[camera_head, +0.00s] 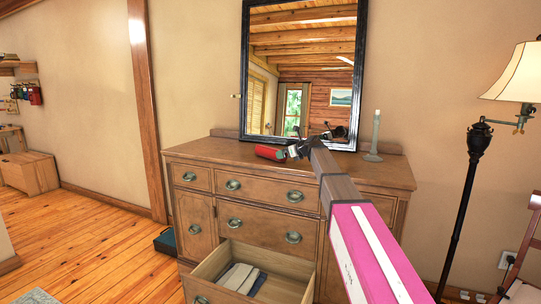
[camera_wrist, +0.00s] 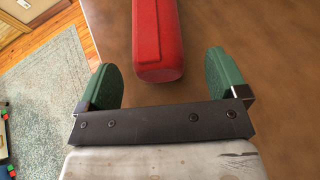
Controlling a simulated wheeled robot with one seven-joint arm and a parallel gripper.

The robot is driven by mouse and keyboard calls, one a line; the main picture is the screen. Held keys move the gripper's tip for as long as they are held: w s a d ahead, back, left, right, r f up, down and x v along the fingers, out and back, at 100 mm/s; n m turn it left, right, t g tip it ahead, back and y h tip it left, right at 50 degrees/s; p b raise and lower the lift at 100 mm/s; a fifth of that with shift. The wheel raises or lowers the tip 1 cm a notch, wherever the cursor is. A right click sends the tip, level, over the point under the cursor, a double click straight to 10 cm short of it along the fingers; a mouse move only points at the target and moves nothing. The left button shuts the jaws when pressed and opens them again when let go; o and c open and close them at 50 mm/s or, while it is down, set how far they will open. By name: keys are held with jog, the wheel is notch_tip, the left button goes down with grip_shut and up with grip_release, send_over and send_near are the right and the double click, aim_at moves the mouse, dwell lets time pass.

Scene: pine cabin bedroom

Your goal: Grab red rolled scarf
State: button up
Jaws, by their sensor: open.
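The red rolled scarf (camera_head: 270,152) lies on top of the wooden dresser, left of my gripper (camera_head: 297,149) in the head view. In the wrist view the scarf (camera_wrist: 158,42) is a red roll running away from me, its near rounded end just ahead of and between the two green fingertips. My gripper (camera_wrist: 162,75) is open, with clear gaps on both sides of the scarf end. The far end of the scarf is cut off by the wrist picture's top edge.
The dresser (camera_head: 190,152) has an open lower drawer (camera_head: 222,258) with folded cloths inside. A black-framed mirror (camera_head: 361,80) stands behind the scarf, and a candlestick (camera_head: 374,140) stands to the right. A floor lamp (camera_head: 470,190) is further right.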

aim_at(270, 153)
jog(key=x, duration=0.4)
jog(key=shift+s+f, duration=0.1)
jog(key=c, duration=1.1)
jog(key=shift+c, duration=0.2)
